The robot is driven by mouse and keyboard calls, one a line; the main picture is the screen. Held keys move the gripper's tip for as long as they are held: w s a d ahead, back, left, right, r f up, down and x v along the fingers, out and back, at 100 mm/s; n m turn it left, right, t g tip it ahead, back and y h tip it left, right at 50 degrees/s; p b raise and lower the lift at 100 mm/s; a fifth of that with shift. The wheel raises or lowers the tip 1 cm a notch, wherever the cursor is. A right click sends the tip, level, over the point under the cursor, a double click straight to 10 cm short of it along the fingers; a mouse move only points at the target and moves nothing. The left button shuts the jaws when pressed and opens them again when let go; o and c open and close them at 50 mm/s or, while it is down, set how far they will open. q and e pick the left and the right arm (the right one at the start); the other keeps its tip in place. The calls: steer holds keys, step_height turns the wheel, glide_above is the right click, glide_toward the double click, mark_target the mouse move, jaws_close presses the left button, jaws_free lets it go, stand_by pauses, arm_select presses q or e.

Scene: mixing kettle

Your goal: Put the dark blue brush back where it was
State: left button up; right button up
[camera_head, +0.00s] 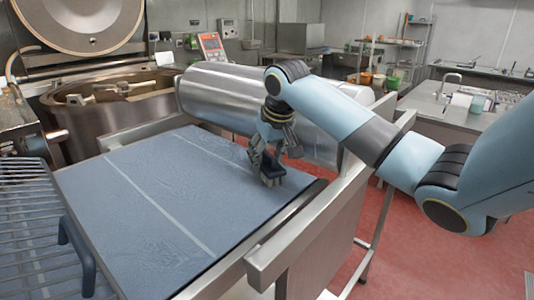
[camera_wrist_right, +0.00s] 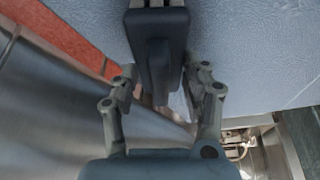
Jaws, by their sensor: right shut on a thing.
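My right gripper (camera_head: 268,160) reaches in from the right over the far right part of the blue-grey table top (camera_head: 150,200). It is shut on the dark blue brush (camera_head: 272,181), which is low at the surface near the table's right edge. I cannot tell if the brush touches the surface. In the right wrist view the brush (camera_wrist_right: 155,62) lies between the two fingers of the right gripper (camera_wrist_right: 160,88), its narrow grip towards the palm. My left gripper is not in view.
A large steel cylinder (camera_head: 225,95) lies along the table's far side. A steel rail (camera_head: 310,225) runs along the right edge. A brown open kettle (camera_head: 110,110) stands at the back left, and a wire rack (camera_head: 25,220) at the left. Most of the table top is clear.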

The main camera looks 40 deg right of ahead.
steer(key=shift+f, duration=0.1)
steer(key=o, duration=0.7)
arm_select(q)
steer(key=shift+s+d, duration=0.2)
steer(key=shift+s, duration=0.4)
arm_select(e)
steer(key=o, duration=0.4)
arm_select(q)
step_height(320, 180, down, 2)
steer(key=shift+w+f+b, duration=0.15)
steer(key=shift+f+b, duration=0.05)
steer(key=shift+b, duration=0.95)
arm_select(e)
steer(key=v, duration=1.2)
steer(key=shift+a, duration=0.1)
